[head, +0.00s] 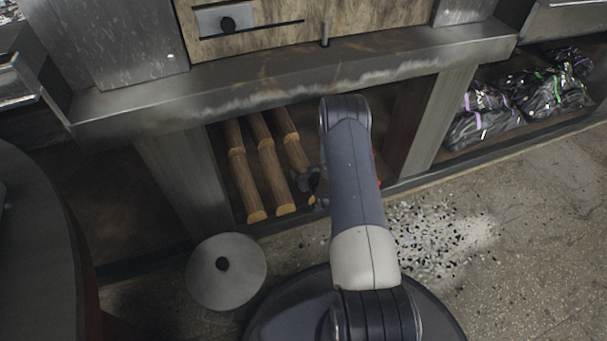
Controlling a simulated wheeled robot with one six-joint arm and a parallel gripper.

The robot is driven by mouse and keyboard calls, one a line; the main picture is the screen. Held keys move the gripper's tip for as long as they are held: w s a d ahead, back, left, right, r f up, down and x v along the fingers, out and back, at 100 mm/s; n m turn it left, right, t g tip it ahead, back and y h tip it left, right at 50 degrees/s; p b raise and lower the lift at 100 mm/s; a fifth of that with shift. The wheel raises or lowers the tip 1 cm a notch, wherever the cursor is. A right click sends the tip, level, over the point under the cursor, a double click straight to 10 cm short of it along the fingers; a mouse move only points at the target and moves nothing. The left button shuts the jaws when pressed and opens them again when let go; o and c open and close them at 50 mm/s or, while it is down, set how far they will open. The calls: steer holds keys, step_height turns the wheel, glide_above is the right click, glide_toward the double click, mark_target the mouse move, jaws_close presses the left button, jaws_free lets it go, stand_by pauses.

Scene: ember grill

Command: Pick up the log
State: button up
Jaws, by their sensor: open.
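Several brown logs lie side by side, front to back, in the open bay under the grill. The left log (243,184), the middle log (271,180) and the right log (293,150) show most clearly. My gripper (311,184) is at the front end of the right log, with its dark jaws partly hidden behind my arm. It is open, and I cannot tell whether the jaws touch the log. My arm hides the right side of the bay.
The grill's metal ledge (160,108) overhangs the bay, with posts on both sides. A round grey lid (226,272) lies on the floor in front. Black bags (484,125) fill the bay at right. Dark and pale debris (440,240) is scattered on the floor.

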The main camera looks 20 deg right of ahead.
steer(key=shift+x, duration=0.9)
steer(key=shift+r, duration=0.1)
steer(key=shift+c, duration=0.3)
steer(key=c, duration=1.5)
steer(key=shift+r, duration=0.1)
steer(key=shift+c, duration=0.5)
